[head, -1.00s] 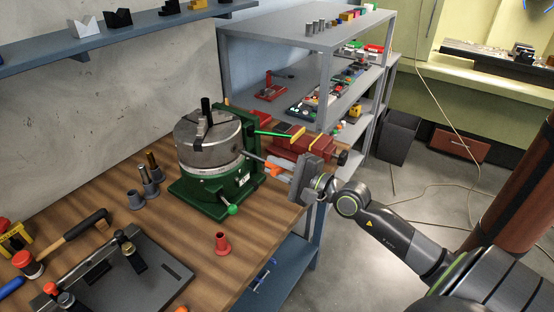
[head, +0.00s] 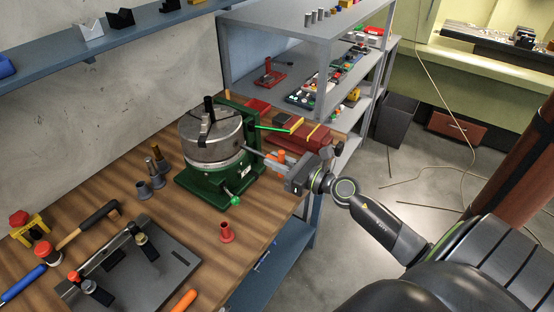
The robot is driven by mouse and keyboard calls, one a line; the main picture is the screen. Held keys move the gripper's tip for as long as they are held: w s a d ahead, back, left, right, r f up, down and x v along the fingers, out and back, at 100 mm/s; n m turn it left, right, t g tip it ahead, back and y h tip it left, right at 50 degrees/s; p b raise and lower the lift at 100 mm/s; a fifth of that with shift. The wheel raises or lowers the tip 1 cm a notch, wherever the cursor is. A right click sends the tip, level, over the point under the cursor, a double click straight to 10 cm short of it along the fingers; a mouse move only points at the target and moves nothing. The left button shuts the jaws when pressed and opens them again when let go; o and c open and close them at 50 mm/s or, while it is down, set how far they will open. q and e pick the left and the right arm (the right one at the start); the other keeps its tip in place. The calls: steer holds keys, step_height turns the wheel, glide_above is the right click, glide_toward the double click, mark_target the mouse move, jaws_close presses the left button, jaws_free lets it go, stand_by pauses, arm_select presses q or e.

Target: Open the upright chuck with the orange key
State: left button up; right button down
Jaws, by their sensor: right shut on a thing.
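The upright chuck (head: 210,145) is a grey steel cylinder on a green base (head: 215,187), with a dark bar (head: 208,108) standing between its jaws. My right gripper (head: 279,163) is to the right of the chuck, shut on the orange key (head: 281,155). Part of the orange handle shows at the fingers; the rest is hidden by them. The key's grey shaft (head: 253,152) points left and reaches the chuck's side. I cannot tell how deep its tip sits. My left gripper is not in view.
A green lever (head: 272,129) and a red vise (head: 300,137) are close behind my right gripper. A red cone-shaped piece (head: 226,232) stands near the bench edge. Grey holders (head: 144,190) stand left of the chuck. A dark fixture plate (head: 150,270) lies in front.

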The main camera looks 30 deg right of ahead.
steer(key=shift+w+a+r, duration=0.1)
steer(key=shift+w, duration=0.1)
steer(key=shift+w+a, duration=0.1)
steer(key=shift+w, duration=0.15)
steer(key=shift+w+a, duration=0.1)
steer(key=shift+w, duration=0.1)
stand_by(0.5)
steer(key=shift+w+a+p, duration=0.2)
steer(key=shift+w+p, duration=0.15)
steer(key=shift+w, duration=0.2)
stand_by(0.6)
